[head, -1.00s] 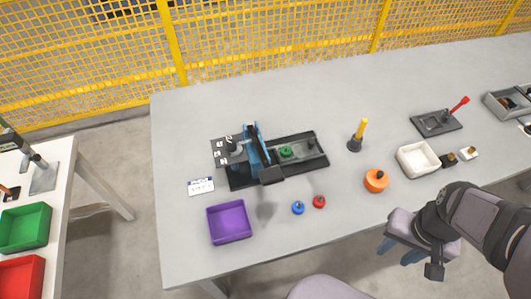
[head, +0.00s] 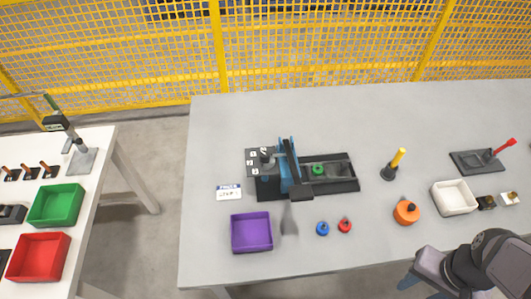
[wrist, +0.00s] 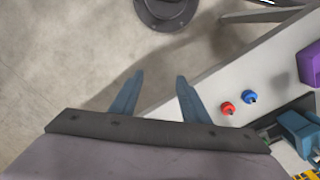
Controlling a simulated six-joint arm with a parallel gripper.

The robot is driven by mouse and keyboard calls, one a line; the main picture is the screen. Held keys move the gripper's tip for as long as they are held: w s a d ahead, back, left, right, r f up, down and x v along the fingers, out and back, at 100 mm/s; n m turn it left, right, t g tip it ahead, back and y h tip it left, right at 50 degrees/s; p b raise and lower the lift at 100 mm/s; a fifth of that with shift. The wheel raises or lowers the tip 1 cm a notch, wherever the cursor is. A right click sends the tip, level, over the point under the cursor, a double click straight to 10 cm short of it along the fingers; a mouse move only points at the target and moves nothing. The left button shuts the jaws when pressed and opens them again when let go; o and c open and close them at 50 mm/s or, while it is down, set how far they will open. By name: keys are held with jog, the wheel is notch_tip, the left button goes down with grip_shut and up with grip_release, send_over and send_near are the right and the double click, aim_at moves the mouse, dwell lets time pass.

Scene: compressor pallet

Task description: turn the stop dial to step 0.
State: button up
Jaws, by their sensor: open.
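The stop dial (head: 265,157) is a dark knob on a grey plate with white number marks, at the left end of a black fixture (head: 335,186) on the grey table. Its pointer setting is too small to read. A blue upright press part (head: 288,165) stands just right of the dial. My gripper (wrist: 158,82) has two blue fingers spread apart with nothing between them. In the head view it is at the lower right, off the table's front edge and far from the dial. The dial is not visible in the wrist view.
A purple tray (head: 252,233), a blue knob piece (head: 322,229) and a red one (head: 345,225) lie in front of the fixture. An orange puck (head: 406,212), a yellow-handled tool (head: 394,164) and a white tray (head: 454,197) stand to the right. The table's back is clear.

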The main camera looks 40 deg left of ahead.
jog(key=w+a+r+n+t+y+p, duration=0.1)
jog(key=w+a+n+t+y+p, duration=0.1)
jog(key=w+a, duration=0.75)
notch_tip(320, 180, up, 5)
jog(key=n+t+y+p, duration=0.2)
jog(key=n+t+y, duration=0.2)
jog(key=t+y, duration=0.15)
send_over(265, 155)
jog(key=w+d, duration=0.1)
jog(key=d, duration=0.6)
jog(key=shift+a+t+h, duration=0.2)
jog(key=shift+t+h, duration=0.05)
jog(key=shift+h, duration=0.2)
jog(key=shift+t, duration=0.9)
jog(key=s+a+b, duration=0.1)
jog(key=s+a+f+b, duration=0.1)
jog(key=s+a+b, duration=0.1)
jog(key=shift+s+a+f, duration=0.15)
jog(key=shift+a+f, duration=0.1)
jog(key=shift+a, duration=0.15)
jog(key=shift+s+f+m+t+b, duration=0.2)
jog(key=shift+s+f+t+b, duration=0.3)
jog(key=shift+s+b, duration=0.55)
jog(key=shift+s+f+m+t+b, duration=0.2)
jog(key=shift+s+t+b, duration=0.45)
jog(key=shift+b, duration=0.65)
jog(key=shift+w, duration=0.1)
jog(key=shift+h, duration=0.3)
jog(key=shift+p+x, duration=0.45)
jog(key=shift+x, duration=3.2)
